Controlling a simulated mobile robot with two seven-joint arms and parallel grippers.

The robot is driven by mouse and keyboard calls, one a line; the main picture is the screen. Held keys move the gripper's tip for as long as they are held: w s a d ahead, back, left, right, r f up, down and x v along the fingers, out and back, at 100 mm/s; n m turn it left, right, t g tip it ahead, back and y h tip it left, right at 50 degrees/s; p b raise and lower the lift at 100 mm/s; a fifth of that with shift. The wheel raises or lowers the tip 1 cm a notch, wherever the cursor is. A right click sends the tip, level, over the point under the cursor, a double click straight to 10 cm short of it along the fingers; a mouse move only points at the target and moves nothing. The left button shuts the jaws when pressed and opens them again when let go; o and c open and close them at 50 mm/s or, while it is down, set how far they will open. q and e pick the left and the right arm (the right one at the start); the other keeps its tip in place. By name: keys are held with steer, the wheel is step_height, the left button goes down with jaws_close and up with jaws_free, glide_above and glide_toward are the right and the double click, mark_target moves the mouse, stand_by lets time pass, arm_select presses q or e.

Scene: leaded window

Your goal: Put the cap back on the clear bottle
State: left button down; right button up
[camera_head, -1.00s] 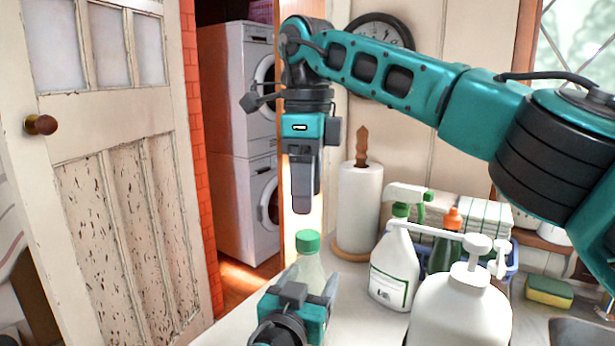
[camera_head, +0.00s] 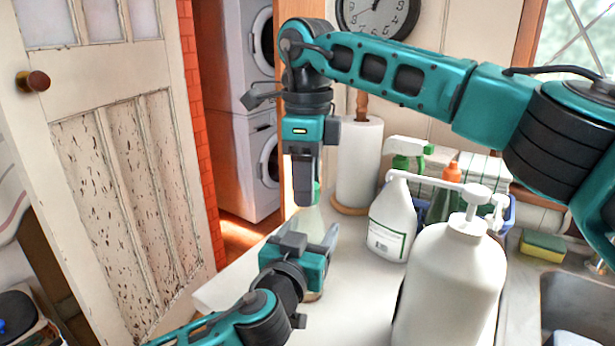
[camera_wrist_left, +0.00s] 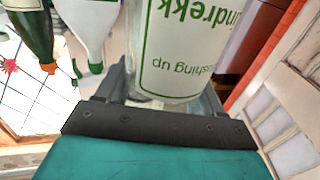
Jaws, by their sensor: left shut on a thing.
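The clear bottle (camera_head: 309,218) stands upright on the counter, held by my left gripper (camera_head: 312,240), which is shut around its body. In the left wrist view the bottle (camera_wrist_left: 180,60) fills the top centre, its white label with green lettering upside down. A green cap (camera_head: 317,192) shows at the bottle's top, mostly hidden behind the fingers of my right gripper (camera_head: 304,198). That gripper points straight down over the bottle. Its fingers overlap in this view, so whether they grip the cap cannot be told, nor whether the cap is seated.
A large white pump bottle (camera_head: 450,290) and a white spray bottle (camera_head: 392,220) stand to the right. A paper towel roll (camera_head: 358,165) is behind. A sponge (camera_head: 543,243) lies by the sink (camera_head: 585,300). The counter (camera_head: 345,300) in front is clear.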

steer(key=c, duration=0.8)
steer(key=o, duration=1.3)
steer(key=shift+c, duration=0.2)
steer(key=shift+r, duration=0.15)
step_height(320, 180, up, 12)
arm_select(q)
steer(key=shift+c, duration=0.3)
jaws_free()
